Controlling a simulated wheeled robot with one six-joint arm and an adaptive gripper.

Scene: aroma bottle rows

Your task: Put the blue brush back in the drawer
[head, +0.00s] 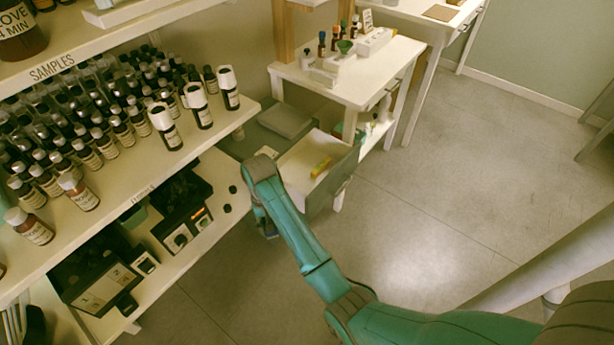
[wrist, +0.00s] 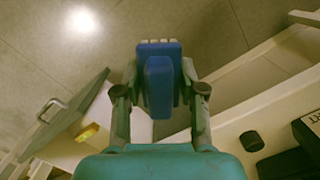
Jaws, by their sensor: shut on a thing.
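The blue brush (wrist: 160,88) is held between the two fingers of my gripper (wrist: 160,100) in the wrist view. My gripper is shut on it, and the brush extends past the fingertips over the floor. The open drawer (head: 345,176) is just right of my wrist in the head view, with a yellow item (head: 321,167) inside. In the wrist view the drawer front (wrist: 62,118) and its handle are at the left, beside the gripper.
A shelf unit (head: 215,140) with rows of bottles stands at the left, with dark boxes (head: 185,215) on its lower shelf. A white table (head: 365,85) with small bottles stands behind the drawer. The floor (head: 440,190) to the right is mostly clear.

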